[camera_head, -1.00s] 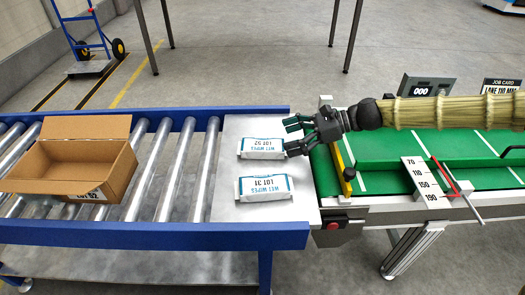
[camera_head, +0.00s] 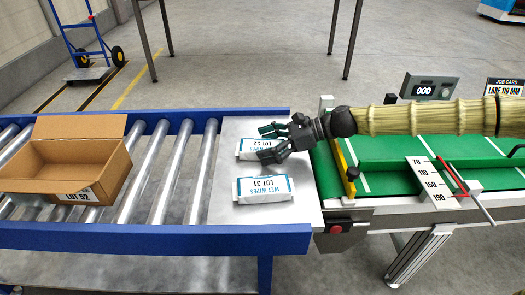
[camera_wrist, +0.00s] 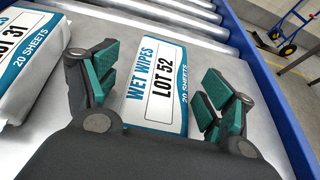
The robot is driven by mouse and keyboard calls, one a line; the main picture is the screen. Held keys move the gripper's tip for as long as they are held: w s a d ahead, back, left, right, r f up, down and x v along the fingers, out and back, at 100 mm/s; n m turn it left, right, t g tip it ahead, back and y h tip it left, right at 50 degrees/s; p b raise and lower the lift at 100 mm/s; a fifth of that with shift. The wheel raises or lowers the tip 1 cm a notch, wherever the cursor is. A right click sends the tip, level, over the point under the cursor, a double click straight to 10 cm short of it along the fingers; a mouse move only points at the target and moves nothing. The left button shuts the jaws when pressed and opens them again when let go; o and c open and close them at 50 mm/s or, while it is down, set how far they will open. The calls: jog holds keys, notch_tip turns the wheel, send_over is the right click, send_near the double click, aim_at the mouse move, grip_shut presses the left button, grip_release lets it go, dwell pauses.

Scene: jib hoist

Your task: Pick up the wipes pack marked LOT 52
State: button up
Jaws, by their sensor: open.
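The wipes pack marked LOT 52 (camera_head: 247,149) lies flat on the metal plate. My gripper (camera_head: 265,143) is open over it and partly covers it in the head view. In the wrist view the LOT 52 pack (camera_wrist: 158,80) lies between the two open green-padded fingers (camera_wrist: 160,90), with a gap visible on each side. I cannot tell how far above the plate the fingertips are. A second pack, marked LOT 31 (camera_head: 264,189), lies nearer the front of the plate; it also shows in the wrist view (camera_wrist: 25,55), outside the left finger.
An open cardboard box (camera_head: 115,178) labelled LOT 52 stands on the roller conveyor (camera_head: 148,172) at left. The metal plate (camera_head: 230,213) ends at the green belt (camera_head: 385,178), which has a yellow bar (camera_head: 345,165) and a lane scale (camera_head: 430,183). Blue rails edge the rollers.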

jog(key=c, duration=1.1)
